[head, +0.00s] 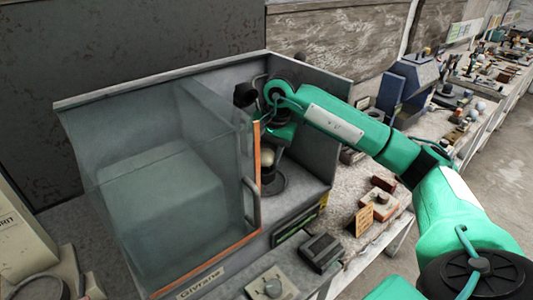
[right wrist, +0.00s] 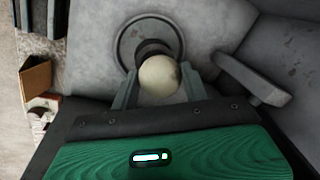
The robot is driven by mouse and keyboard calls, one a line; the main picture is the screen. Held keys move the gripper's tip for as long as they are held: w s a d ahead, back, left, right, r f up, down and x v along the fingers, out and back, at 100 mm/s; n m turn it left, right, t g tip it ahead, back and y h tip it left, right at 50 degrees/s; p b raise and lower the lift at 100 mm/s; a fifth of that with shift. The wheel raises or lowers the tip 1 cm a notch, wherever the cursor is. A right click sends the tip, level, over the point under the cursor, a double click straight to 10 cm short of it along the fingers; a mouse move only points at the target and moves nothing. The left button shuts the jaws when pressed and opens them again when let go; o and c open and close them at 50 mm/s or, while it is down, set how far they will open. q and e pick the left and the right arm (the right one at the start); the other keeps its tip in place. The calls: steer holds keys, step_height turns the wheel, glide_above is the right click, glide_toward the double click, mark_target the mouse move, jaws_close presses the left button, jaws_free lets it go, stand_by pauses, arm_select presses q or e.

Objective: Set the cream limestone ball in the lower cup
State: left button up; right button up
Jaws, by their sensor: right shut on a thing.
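The cream limestone ball (head: 267,156) is inside the glass-fronted case, held below my right gripper (head: 270,143). In the right wrist view the ball (right wrist: 160,76) sits between the two grey fingers, which are shut on it. A dark round cup on a wide disc base (head: 273,184) stands on the case floor beneath the ball. In the right wrist view the dark cup (right wrist: 150,48) lies just beyond the ball and is partly covered by it. I cannot tell whether ball and cup touch. My left gripper is in neither view.
The case's clear sliding pane (head: 160,190) with an orange edge and a grey handle (head: 251,203) stands close left of my right arm. The case's right wall (head: 312,125) is close on the other side. Small boxes (head: 378,203) lie on the bench to the right.

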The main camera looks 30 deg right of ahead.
stand_by(0.4)
steer(key=shift+f+b, duration=0.7)
steer(key=shift+f, duration=0.1)
steer(key=shift+d+f, duration=0.1)
steer(key=shift+s+d+f+b, duration=0.1)
steer(key=shift+f+b, duration=0.15)
steer(key=shift+b, duration=0.05)
steer(key=o, duration=0.9)
steer(key=shift+d, duration=0.1)
steer(key=shift+o, duration=0.8)
steer(key=shift+f, duration=0.2)
steer(key=shift+s+d+f, duration=0.1)
